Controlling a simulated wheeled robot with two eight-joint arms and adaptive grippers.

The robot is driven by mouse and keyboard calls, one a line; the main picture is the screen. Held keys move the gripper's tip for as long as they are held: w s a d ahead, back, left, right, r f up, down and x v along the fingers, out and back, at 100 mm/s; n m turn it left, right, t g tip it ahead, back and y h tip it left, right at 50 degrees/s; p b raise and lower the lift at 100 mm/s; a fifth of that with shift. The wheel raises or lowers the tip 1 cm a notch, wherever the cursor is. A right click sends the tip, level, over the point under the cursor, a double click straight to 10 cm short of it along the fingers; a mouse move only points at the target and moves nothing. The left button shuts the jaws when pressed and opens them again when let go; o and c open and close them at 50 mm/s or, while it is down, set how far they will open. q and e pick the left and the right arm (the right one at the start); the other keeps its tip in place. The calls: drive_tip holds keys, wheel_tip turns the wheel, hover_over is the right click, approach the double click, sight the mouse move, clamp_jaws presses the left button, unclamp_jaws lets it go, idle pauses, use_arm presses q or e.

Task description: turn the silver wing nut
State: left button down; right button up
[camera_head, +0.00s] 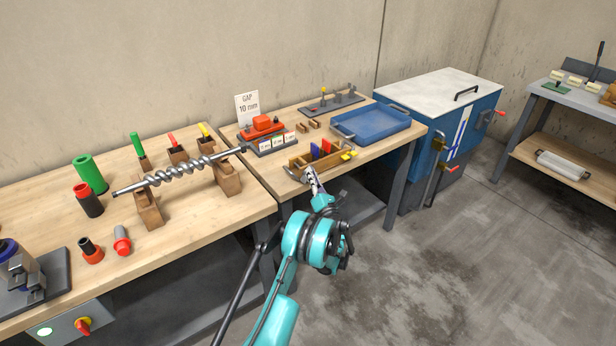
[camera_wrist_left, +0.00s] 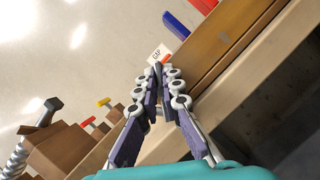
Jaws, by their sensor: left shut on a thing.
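My left gripper (camera_head: 312,178) reaches the front side of a wooden box (camera_head: 300,163) that holds red and blue pieces on the right-hand bench. In the left wrist view its fingers (camera_wrist_left: 160,72) are closed together in front of the same box (camera_wrist_left: 218,52). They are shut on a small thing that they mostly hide. It appears to be the silver wing nut, but its wings cannot be made out. My right gripper is not in view.
A blue tray (camera_head: 371,124), an orange-red device (camera_head: 264,126) and a gap card (camera_head: 247,108) stand behind the box. A steel auger (camera_head: 180,172) rests on wooden blocks at left. Open floor (camera_head: 440,270) lies at right.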

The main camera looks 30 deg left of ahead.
use_arm(q)
drive_tip(key=n+g+y, duration=0.1)
drive_tip(key=n, duration=0.2)
drive_tip(key=n+g+y, duration=0.1)
drive_tip(key=n, duration=0.3)
drive_tip(key=shift+s+a+r+y, duration=0.1)
drive_tip(key=shift+s+a+y, duration=0.1)
drive_tip(key=shift+y, duration=0.1)
drive_tip(key=shift+d+g, duration=0.1)
drive_tip(key=shift+g, duration=0.3)
drive_tip(key=shift+s+n+g+y, duration=0.1)
drive_tip(key=shift+n+g+y, duration=0.15)
drive_tip(key=shift+n+g, duration=0.7)
drive_tip(key=shift+s+n+g+y, duration=0.1)
drive_tip(key=shift+n+g+y, duration=0.2)
drive_tip(key=shift+n, duration=1.35)
drive_tip(key=shift+n+g+y, duration=0.25)
drive_tip(key=shift+n+g, duration=0.3)
drive_tip(key=shift+n, duration=0.75)
drive_tip(key=n+g, duration=0.1)
drive_tip(key=n, duration=0.2)
drive_tip(key=n+g, duration=0.2)
drive_tip(key=n, duration=0.1)
drive_tip(key=shift+s+g, duration=0.15)
drive_tip(key=shift+g, duration=0.15)
drive_tip(key=shift+a+n, duration=0.2)
drive_tip(key=shift+n, duration=0.4)
